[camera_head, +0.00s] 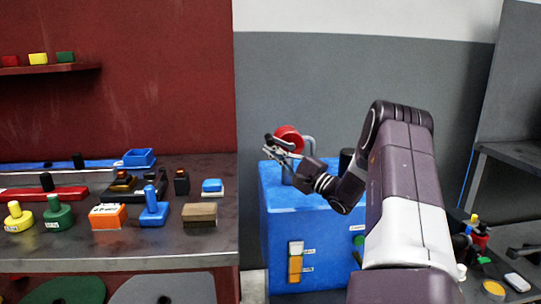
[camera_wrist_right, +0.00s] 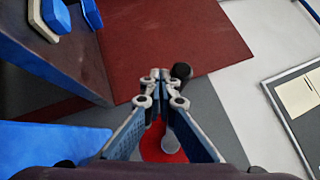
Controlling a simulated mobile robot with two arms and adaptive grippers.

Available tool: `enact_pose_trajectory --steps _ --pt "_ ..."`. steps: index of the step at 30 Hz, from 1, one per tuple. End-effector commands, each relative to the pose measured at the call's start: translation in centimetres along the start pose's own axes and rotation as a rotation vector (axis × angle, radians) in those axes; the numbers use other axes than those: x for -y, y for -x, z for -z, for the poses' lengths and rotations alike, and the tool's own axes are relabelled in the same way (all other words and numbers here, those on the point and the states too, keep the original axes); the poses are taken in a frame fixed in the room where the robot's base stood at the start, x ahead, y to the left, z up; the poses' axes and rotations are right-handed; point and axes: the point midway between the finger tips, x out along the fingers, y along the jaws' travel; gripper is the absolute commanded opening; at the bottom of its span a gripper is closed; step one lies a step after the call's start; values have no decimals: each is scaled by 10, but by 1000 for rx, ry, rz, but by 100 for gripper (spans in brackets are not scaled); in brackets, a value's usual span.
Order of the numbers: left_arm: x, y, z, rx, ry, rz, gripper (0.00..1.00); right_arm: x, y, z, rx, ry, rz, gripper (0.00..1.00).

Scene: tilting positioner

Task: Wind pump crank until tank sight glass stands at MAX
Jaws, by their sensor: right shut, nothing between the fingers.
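The blue tank (camera_head: 318,225) stands right of the bench. Its sight glass (camera_head: 295,262) is on the front, with a white upper part and an orange column below. Two small labels sit beside it, too small to read; the orange top looks close to the upper one. The red crank disc (camera_head: 289,132) is above the tank top, and also shows in the wrist view (camera_wrist_right: 160,150) with a grey arm and a black knob (camera_wrist_right: 181,71). My right gripper (camera_head: 272,142) is shut and empty, close by the crank; its fingertips (camera_wrist_right: 160,75) appear just left of the knob. My left gripper is out of view.
The dark bench (camera_head: 120,250) at left carries several coloured blocks and knobs, including a wooden block (camera_head: 199,213) near the tank side. A red wall shelf (camera_head: 50,69) is above. Another table with small items is at right, behind my right arm.

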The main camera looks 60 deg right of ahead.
Motion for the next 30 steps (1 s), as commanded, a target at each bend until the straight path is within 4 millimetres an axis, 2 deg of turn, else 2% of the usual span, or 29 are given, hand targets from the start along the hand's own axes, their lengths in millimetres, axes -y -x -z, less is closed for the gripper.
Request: enact_pose_trajectory --steps 25,30 --pt "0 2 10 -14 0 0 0 24 -3 1 3 -211 218 0" --pt "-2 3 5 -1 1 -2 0 28 -3 1 4 -251 258 0"
